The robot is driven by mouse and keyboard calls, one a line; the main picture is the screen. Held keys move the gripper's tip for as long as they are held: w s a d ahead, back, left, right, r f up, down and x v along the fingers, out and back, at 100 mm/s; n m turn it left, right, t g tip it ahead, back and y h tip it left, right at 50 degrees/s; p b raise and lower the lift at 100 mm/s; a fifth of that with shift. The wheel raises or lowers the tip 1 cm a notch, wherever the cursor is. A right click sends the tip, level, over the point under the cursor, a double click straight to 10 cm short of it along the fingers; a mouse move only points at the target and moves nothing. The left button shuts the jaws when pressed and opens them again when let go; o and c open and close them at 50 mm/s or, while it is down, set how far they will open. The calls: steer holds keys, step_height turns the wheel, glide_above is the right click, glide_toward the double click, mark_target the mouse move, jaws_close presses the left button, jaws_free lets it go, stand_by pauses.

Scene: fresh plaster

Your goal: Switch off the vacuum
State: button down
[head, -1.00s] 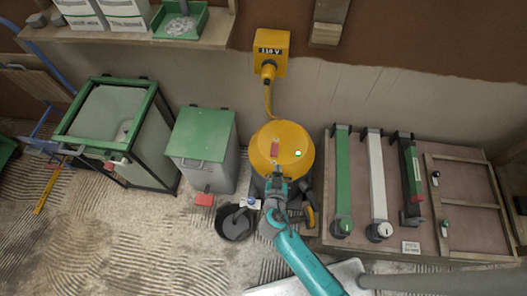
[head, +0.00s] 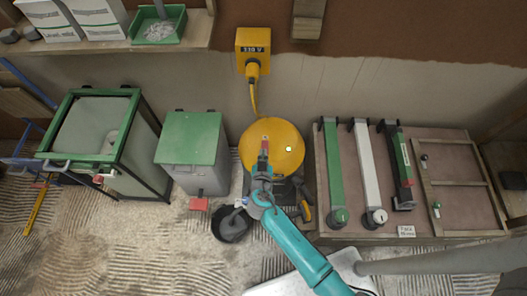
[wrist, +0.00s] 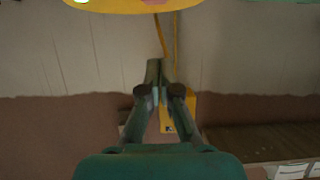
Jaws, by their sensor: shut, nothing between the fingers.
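The vacuum (head: 285,133) has a round yellow lid and stands on the floor below the wall socket. The shut fingers also show in the wrist view (wrist: 158,66).
A yellow socket box (head: 253,40) on the wall feeds the vacuum's cable (head: 254,95). A green-lidded bin (head: 190,135) stands to the left, a black bucket (head: 231,227) in front. A bench with several levels or tools (head: 460,215) lies to the right.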

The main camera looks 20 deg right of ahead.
mark_target(264, 146)
steer(key=x, duration=0.5)
step_height(264, 146, down, 3)
steer(key=shift+f, duration=0.1)
steer(key=shift+s+f, duration=0.1)
steer(key=shift+f, duration=0.4)
steer(key=shift+s+f, duration=0.1)
steer(key=shift+f, duration=0.3)
steer(key=shift+r, duration=0.15)
steer(key=shift+r, duration=0.7)
steer(key=shift+r, duration=0.1)
